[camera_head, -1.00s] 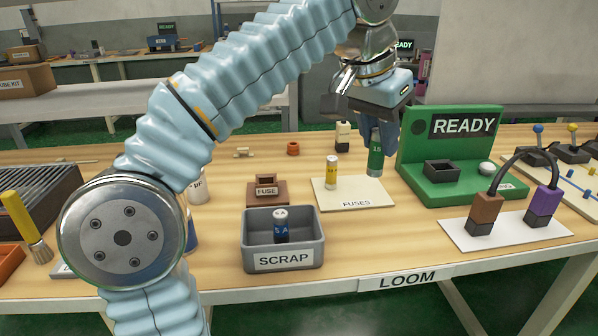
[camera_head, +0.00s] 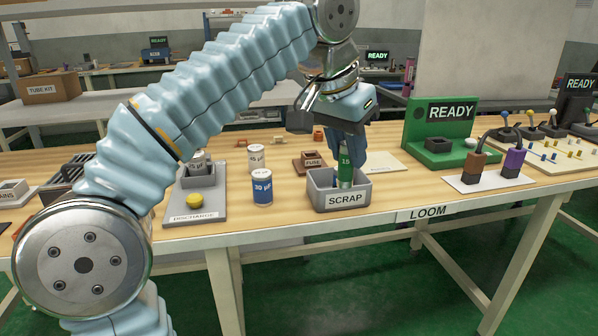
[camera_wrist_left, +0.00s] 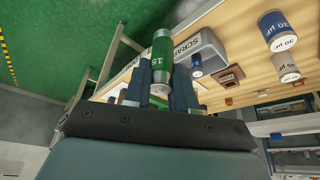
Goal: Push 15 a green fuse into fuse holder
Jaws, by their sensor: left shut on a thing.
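My left gripper (camera_head: 347,145) is shut on the green 15 A fuse (camera_head: 346,172) and holds it upright, fingers pointing down. In the head view the fuse overlaps the grey SCRAP bin (camera_head: 325,200); the wrist view shows the fuse (camera_wrist_left: 161,62) between the fingers, beside the bin (camera_wrist_left: 205,46). The brown fuse holder (camera_head: 309,166), labelled FUSE, stands behind the bin, left of the gripper, partly hidden; it also shows in the wrist view (camera_wrist_left: 230,76). My right gripper is not in view.
The white fuses mat (camera_head: 387,162) is partly hidden by the gripper. A green READY fixture (camera_head: 440,150) stands right of it. Two capacitors, a blue one (camera_head: 262,188) and a white one (camera_head: 256,158), and a discharge station (camera_head: 203,213) stand left of the bin.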

